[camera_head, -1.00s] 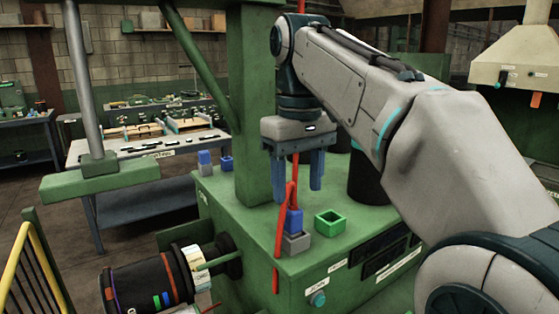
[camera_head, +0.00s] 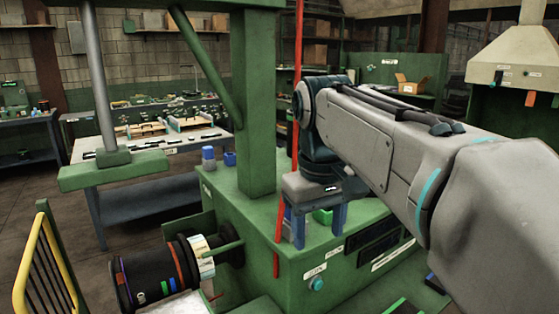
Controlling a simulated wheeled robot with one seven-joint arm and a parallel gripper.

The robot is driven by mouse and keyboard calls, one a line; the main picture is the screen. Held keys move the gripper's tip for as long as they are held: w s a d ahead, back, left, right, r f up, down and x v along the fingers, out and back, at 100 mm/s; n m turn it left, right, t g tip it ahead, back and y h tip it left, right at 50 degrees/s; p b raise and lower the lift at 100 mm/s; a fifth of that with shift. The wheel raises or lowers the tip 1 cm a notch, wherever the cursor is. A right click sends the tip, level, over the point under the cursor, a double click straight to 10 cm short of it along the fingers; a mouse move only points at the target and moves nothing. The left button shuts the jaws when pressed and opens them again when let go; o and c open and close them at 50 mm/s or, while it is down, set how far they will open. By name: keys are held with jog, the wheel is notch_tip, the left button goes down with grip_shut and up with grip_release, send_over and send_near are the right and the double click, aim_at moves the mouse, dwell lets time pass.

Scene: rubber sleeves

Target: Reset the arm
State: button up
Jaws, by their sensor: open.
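My gripper (camera_head: 320,230) hangs from the grey arm over the front part of the green machine top, with its two blue fingers pointing down and spread apart. I see nothing held between them. A green square sleeve (camera_head: 322,215) on the machine top shows partly behind and between the fingers. A grey piece (camera_head: 288,226) shows just left of the left finger, mostly hidden by the gripper. A blue piece on a grey one (camera_head: 208,157) stands at the back left of the machine top, with another blue piece (camera_head: 230,159) beside it.
A green upright post (camera_head: 254,100) rises from the machine top left of my arm. A thin red pole (camera_head: 298,60) runs close by the gripper. A black roller (camera_head: 150,278) and a yellow railing (camera_head: 35,255) are at lower left. A workbench (camera_head: 150,150) stands behind.

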jog(key=s+d+f+m+t, duration=0.1)
jog(key=s+d+f, duration=0.3)
jog(key=f, duration=0.5)
jog(key=s+d+f+m+t, duration=0.1)
jog(key=s+d+f+m, duration=0.2)
jog(key=s+f, duration=0.4)
notch_tip(320, 180, down, 4)
jog(key=shift+d+r+m, duration=0.25)
jog(key=shift+d+m, duration=0.05)
jog(key=shift+d, duration=0.45)
